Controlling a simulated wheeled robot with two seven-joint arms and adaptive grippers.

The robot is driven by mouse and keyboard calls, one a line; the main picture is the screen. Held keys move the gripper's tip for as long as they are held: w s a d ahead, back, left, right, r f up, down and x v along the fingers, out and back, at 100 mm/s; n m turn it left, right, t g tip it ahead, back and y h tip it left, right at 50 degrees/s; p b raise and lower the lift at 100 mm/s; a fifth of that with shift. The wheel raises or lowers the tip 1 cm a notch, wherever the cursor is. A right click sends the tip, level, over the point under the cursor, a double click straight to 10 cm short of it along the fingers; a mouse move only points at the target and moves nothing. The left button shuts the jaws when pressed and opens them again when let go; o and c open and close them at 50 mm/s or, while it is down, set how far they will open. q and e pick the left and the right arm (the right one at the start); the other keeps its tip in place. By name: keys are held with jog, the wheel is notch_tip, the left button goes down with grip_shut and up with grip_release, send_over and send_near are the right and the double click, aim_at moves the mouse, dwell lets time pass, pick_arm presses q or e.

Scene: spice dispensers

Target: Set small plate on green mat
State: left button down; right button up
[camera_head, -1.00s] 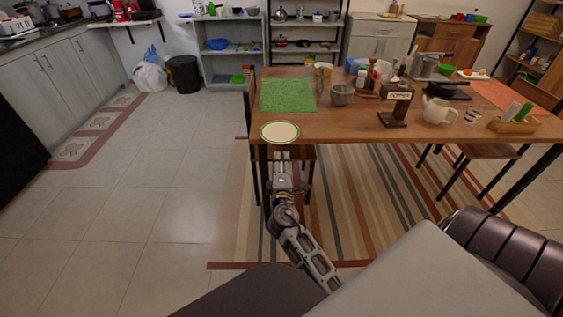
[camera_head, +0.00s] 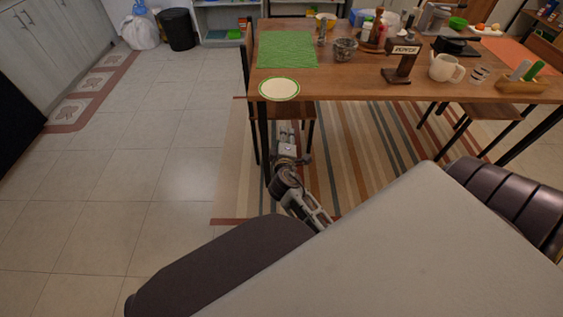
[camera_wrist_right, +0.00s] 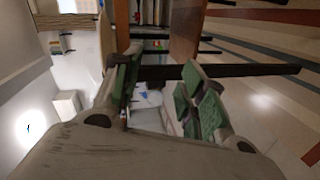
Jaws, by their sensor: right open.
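The small plate (camera_head: 279,89), cream with a green rim, lies flat on the table at its near left edge. The green mat (camera_head: 287,49) lies flat on the table just behind the plate, apart from it. My right gripper (camera_head: 286,129) is below and in front of the table edge, lower than the plate and not touching it. In the right wrist view its green-padded fingers (camera_wrist_right: 160,90) are apart with nothing between them. My left gripper is not in view.
The wooden table (camera_head: 330,88) carries a grey bowl (camera_head: 344,50), a dark stand with a sign (camera_head: 402,65), a white teapot (camera_head: 445,68) and a wooden holder (camera_head: 521,84) to the right. A chair (camera_head: 297,109) is tucked under the table's left end, close to my right gripper.

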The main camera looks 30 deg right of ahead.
jog(key=s+a+f+m+g+y, duration=0.3)
jog(key=s+a+f, duration=0.5)
jog(key=s+f, duration=0.3)
jog(key=s+a+f+m+g+y, duration=0.3)
jog(key=s+a+f+g+y, duration=0.3)
jog(key=s+f, duration=0.5)
jog(key=shift+s+a+g+y, duration=0.2)
jog(key=shift+a+g+y, duration=0.1)
jog(key=shift+a+g, duration=0.6)
